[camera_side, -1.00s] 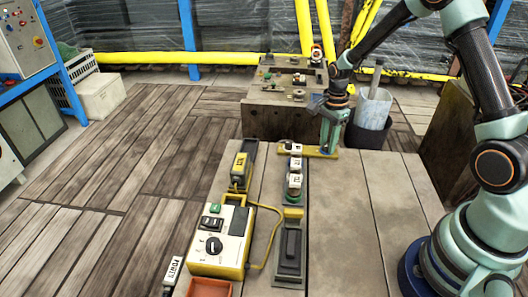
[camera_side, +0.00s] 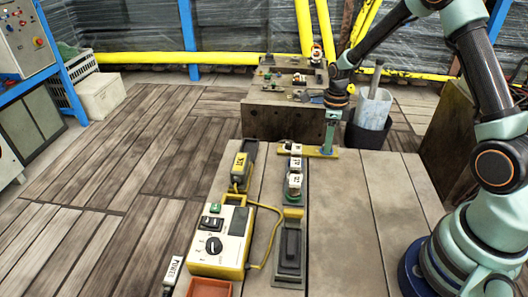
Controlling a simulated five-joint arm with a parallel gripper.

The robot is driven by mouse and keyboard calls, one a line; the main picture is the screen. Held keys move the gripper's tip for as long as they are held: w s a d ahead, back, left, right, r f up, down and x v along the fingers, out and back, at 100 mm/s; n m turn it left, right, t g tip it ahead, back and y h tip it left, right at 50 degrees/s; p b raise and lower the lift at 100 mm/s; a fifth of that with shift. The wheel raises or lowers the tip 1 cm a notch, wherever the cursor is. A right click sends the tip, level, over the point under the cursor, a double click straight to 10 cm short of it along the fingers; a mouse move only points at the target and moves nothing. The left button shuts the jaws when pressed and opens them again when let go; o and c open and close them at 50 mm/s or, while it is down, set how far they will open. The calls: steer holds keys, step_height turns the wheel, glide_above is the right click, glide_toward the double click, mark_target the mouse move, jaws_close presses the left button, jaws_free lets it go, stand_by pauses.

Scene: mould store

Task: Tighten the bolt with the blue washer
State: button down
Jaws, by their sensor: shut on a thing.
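My gripper (camera_side: 328,149) points down at the near side of the bolt block, with its tips at the right end of a yellow bar (camera_side: 313,153). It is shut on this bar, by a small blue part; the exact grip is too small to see. The bar lies level across the far end of a dark rack holding several white labelled pieces (camera_side: 295,182). The dark brown block (camera_side: 268,122) behind carries several small bolts and fittings on top, among them a green one (camera_side: 267,76). I cannot make out a blue washer; my arm partly covers the block's right side.
A yellow-edged control box (camera_side: 228,240) with a black knob stands front left, its yellow cable running near the rack. An orange-red tray (camera_side: 209,288) sits at the front edge. A dark bin (camera_side: 368,134) stands behind right. The bench (camera_side: 365,210) right of the rack is bare.

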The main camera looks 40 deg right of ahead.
steer(key=shift+r, duration=0.1)
stand_by(0.3)
steer(key=c, duration=0.6)
jaws_free()
steer(key=shift+o, duration=0.2)
step_height(320, 180, up, 12)
steer(key=shift+r, duration=0.1)
